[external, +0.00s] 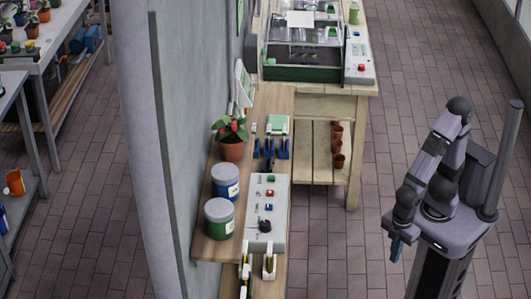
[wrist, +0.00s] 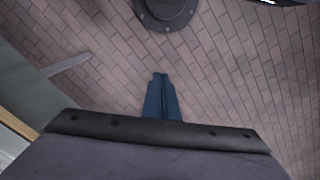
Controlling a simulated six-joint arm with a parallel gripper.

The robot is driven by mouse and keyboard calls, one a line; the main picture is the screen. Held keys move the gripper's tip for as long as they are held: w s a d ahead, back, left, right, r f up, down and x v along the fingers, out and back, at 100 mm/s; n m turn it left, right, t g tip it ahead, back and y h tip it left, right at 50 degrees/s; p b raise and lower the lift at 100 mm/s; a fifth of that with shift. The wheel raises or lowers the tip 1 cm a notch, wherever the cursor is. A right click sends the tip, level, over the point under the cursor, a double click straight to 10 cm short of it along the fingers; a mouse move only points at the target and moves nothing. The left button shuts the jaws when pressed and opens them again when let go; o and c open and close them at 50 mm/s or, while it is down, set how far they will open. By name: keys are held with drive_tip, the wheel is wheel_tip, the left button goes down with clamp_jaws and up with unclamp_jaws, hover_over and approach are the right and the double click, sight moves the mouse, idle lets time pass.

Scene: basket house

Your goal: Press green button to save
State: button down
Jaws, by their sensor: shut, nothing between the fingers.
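A pale control box (external: 279,216) lies on the wooden shelf along the wall in the external view. A small green button (external: 271,178) is near its far end, with a red button (external: 270,193) and a black knob (external: 265,226) nearer the camera. My gripper (external: 396,255) hangs pointing down at the right, well away from the box, over the floor. Its blue fingers are together and empty in the wrist view (wrist: 160,76). The box and its buttons are not in the wrist view.
Two lidded tubs (external: 219,217) and a potted plant (external: 232,140) stand left of the box. Blue clips (external: 270,150) are behind it. A wooden table (external: 330,105) holds a clear-lidded case (external: 303,55) and a panel with a red button (external: 361,68). Open brick floor (external: 335,250) separates me from the shelf.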

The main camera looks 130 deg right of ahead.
drive_tip(key=s+d+m+g+y+p, duration=0.1)
drive_tip(key=s+d+m+p, duration=0.25)
drive_tip(key=d, duration=0.35)
drive_tip(key=s+d+m+g+y+p, duration=0.1)
drive_tip(key=s+d+m+p, duration=0.3)
drive_tip(key=d, duration=0.3)
drive_tip(key=d+r+m+t+p, duration=0.1)
drive_tip(key=d+m+t+p, duration=0.35)
drive_tip(key=d+m, duration=1.45)
drive_tip(key=w+d+r+t+h, duration=0.1)
drive_tip(key=w+d+r+t, duration=0.2)
drive_tip(key=w+d+r, duration=0.3)
drive_tip(key=w+d+r+m+t+h, duration=0.1)
drive_tip(key=w+d+r+t, duration=0.2)
drive_tip(key=w+d+r, duration=0.3)
drive_tip(key=d+r+b, duration=0.1)
drive_tip(key=d+r, duration=0.2)
drive_tip(key=d, duration=0.4)
drive_tip(key=shift+w+d+r+t, duration=0.15)
drive_tip(key=shift+d+r+t, duration=0.1)
drive_tip(key=shift+d+t, duration=0.15)
drive_tip(key=shift+f, duration=0.1)
